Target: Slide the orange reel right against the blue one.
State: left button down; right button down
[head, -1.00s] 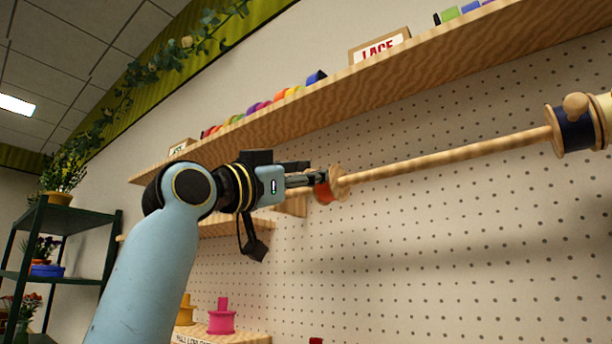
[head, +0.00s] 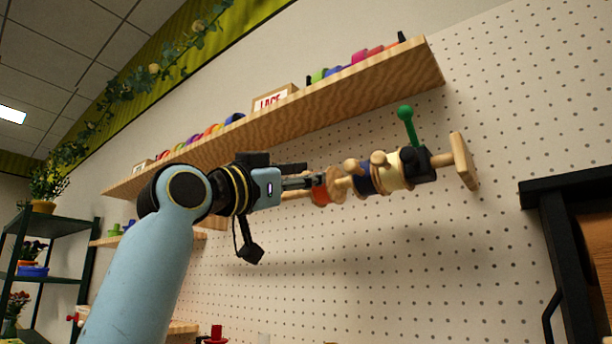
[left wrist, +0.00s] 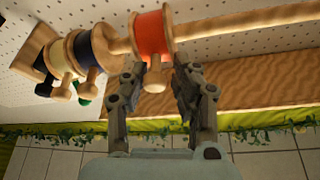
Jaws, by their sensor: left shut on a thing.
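The orange reel (head: 321,194) sits on a wooden rod, with wooden flanges. My left gripper (head: 308,182) is at its left side. In the left wrist view, the orange reel (left wrist: 153,34) has a wooden knob (left wrist: 155,76) between the fingers of my left gripper (left wrist: 158,82), which is shut on it. The blue reel (head: 363,180) is on the same rod to the right, and also shows in the left wrist view (left wrist: 82,50). A short stretch of bare rod (left wrist: 116,44) shows between the two reels. My right gripper is not in view.
A cream reel (head: 391,171) stands beyond the blue one, then a black clamp (head: 418,164) with a green lever (head: 406,114) and a wooden end piece (head: 464,160). A shelf (head: 350,98) with coloured spools runs above. A dark frame (head: 560,190) stands at the right.

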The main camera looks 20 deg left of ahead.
pick_arm(q)
jog(key=shift+a, duration=0.1)
jog(key=c, duration=1.3)
grip_release()
jog(key=shift+c, duration=0.2)
jog(key=shift+o, duration=0.9)
jog(key=v, duration=1.2)
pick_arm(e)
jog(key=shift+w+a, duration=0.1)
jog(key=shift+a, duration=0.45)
pick_arm(q)
jog(key=shift+f, duration=0.1)
